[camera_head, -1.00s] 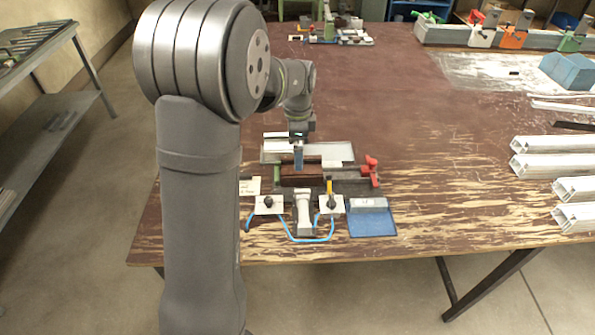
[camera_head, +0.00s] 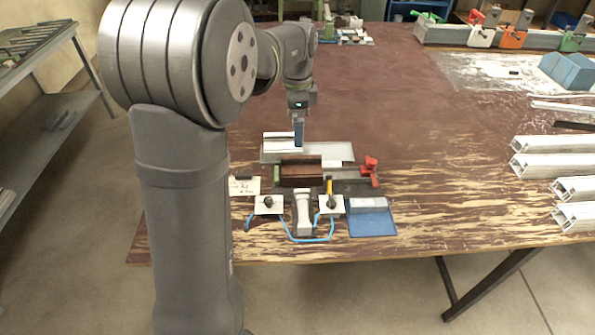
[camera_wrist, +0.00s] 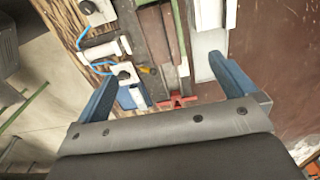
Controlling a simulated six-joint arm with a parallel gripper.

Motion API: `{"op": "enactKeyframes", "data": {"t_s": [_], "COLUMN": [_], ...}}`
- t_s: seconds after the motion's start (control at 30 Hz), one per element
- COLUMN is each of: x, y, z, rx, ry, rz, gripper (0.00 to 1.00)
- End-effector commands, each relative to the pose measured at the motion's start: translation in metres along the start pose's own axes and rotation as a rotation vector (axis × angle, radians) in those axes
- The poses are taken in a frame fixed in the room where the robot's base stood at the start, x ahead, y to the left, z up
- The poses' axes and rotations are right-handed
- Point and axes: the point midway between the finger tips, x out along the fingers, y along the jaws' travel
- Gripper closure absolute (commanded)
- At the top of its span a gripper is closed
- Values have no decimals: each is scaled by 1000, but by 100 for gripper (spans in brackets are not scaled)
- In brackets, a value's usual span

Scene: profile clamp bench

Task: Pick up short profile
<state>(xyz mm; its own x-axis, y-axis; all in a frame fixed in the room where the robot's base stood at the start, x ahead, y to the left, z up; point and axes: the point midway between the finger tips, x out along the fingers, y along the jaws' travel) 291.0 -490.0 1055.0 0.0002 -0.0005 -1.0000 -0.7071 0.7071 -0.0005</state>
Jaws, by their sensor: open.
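A short white profile (camera_head: 281,144) lies at the left end of a pale grey plate (camera_head: 338,150), behind the clamp fixture; its end also shows at the top of the wrist view (camera_wrist: 208,14). My gripper (camera_head: 298,138) appears just above or in front of its right end in the head view; the height gap is hard to tell. In the wrist view my gripper (camera_wrist: 163,68) has its blue fingers wide apart, with nothing between them held. A short silver-grey block (camera_head: 368,204) lies on a blue mat (camera_head: 372,224) at the front right.
The fixture holds a dark brown block (camera_head: 300,173), with a red clamp handle (camera_head: 371,168) at its right. Two white toggle plates with black knobs and a blue hose (camera_head: 310,240) are in front. Long white profiles (camera_head: 555,165) lie at right.

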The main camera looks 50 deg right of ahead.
Motion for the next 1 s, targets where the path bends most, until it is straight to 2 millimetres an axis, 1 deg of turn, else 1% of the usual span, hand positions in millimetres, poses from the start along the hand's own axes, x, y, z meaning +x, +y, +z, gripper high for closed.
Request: {"op": "enactKeyframes", "data": {"t_s": [0.03, 0.1, 0.2, 0.47, 0.5, 0.57, 0.6, 0.67, 0.7, 0.73, 0.77, 1.0], "x": [-8, -14, -19, -20, -20, -20, -20, -20, -20, -20, -20, -20], "y": [0, 0, 0, 0, 0, 0, 0, 0, 0, 0, 0, 0], "z": [0, 0, 0, 0, 0, 0, 0, 0, 0, 0, 0, 0], "rx": [0, 0, 0, 0, 0, 0, 0, 0, 0, 0, 0, 0], "ry": [1, 0, 0, 0, 0, 0, 0, 0, 0, 0, 0, 2], "rz": [-2, -1, 1, 1, 1, 1, 1, 1, 1, 1, 1, 1], "gripper": [0, 0, 0, 0, 8, 20, 28, 39, 47, 53, 56, 56]}}
